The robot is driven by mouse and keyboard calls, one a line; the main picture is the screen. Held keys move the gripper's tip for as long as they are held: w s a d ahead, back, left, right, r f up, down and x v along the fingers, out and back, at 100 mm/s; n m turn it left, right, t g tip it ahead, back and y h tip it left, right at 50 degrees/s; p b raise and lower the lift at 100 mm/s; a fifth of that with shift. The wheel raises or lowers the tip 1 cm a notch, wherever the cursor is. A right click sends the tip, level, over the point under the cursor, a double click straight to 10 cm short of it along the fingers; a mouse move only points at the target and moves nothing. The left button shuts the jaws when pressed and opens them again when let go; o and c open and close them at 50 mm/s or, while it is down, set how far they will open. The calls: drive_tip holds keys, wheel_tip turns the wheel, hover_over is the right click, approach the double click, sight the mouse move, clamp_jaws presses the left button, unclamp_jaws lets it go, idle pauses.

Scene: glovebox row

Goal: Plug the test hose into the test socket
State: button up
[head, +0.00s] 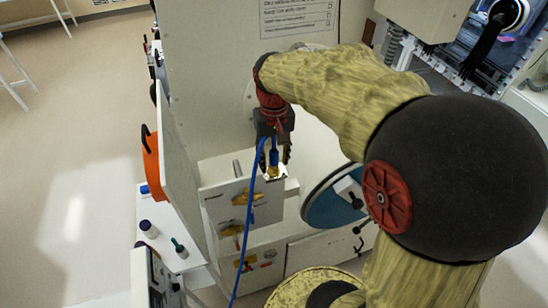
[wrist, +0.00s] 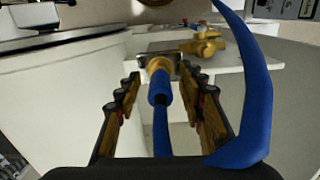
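The blue test hose (wrist: 159,125) runs between my fingers and ends in a blue sleeve (wrist: 158,88) with a brass fitting (wrist: 157,64). The brass end meets a small metal plate on a white bracket, where the test socket appears to be; how deep it sits is hidden. My gripper (wrist: 160,90) is open, with a gap on each side of the hose. In the head view my gripper (head: 273,150) is above the brass fitting (head: 272,171), and the hose (head: 247,215) hangs down on its left.
A brass valve (wrist: 203,43) stands right of the fitting in the wrist view. Small bottles (head: 148,229) stand on a white shelf at lower left.

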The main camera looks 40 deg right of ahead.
wheel_tip(320, 180, up, 12)
idle(0.6)
idle(0.5)
drive_tip(key=s+a+f+n+t+b, duration=0.1)
drive_tip(key=s+a+f+b, duration=0.3)
drive_tip(key=f+b, duration=0.5)
drive_tip(key=s+a+f+n+t+b, duration=0.1)
drive_tip(key=s+a+f+b, duration=0.3)
drive_tip(key=f+b, duration=0.5)
drive_tip(key=s+a+f+n+t+b, duration=0.1)
drive_tip(key=s+a+f+t+b, duration=0.2)
drive_tip(key=f+b, duration=0.5)
wheel_tip(320, 180, down, 5)
drive_tip(key=shift+s+a+r+n+t+b, duration=0.15)
drive_tip(key=shift+s+a+n+t+b, duration=0.2)
drive_tip(key=shift+s+a, duration=0.2)
